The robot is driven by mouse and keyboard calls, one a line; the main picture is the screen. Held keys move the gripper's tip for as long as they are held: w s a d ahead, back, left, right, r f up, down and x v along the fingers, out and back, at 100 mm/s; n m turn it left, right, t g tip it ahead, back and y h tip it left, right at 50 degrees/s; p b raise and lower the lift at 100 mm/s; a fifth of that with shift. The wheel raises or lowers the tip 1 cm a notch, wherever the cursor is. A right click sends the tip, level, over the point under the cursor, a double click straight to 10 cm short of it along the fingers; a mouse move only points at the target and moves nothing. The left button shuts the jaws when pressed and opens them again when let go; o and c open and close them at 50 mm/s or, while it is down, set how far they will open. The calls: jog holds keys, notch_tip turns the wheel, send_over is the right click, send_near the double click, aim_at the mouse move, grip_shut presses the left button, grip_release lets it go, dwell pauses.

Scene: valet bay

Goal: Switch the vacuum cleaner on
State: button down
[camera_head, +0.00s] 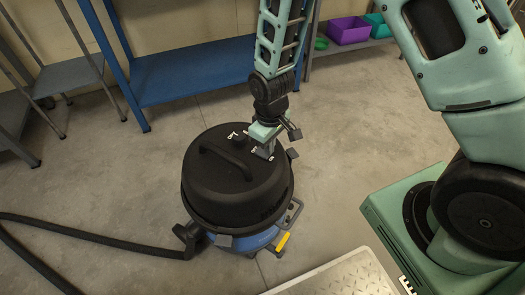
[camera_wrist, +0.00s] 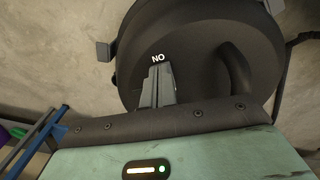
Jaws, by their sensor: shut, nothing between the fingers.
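The vacuum cleaner (camera_head: 225,185) stands upright on the floor, with a black domed lid, a carrying handle on top and a blue lower body. White lettering shows on the lid near my gripper. In the wrist view the lid (camera_wrist: 200,45) fills the upper middle, and white letters read "NO" from this angle. My gripper (camera_head: 265,151) is shut and empty, with its fingertips at the right rear part of the lid, close to the lettering. In the wrist view its fingertips (camera_wrist: 159,68) end just below the letters. The switch itself is hidden or cannot be made out, and contact is unclear.
A black hose (camera_head: 90,236) runs from the vacuum across the floor to the left. A blue shelf (camera_head: 190,75) stands behind, with grey shelving at the left. Purple (camera_head: 348,30) and teal bins sit on a rack at the back. A metal plate (camera_head: 340,275) is in front.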

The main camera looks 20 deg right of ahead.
jog(key=shift+f, duration=0.55)
notch_tip(320, 180, up, 7)
jog(key=p, duration=0.6)
jog(key=shift+r, duration=0.15)
dwell(0.7)
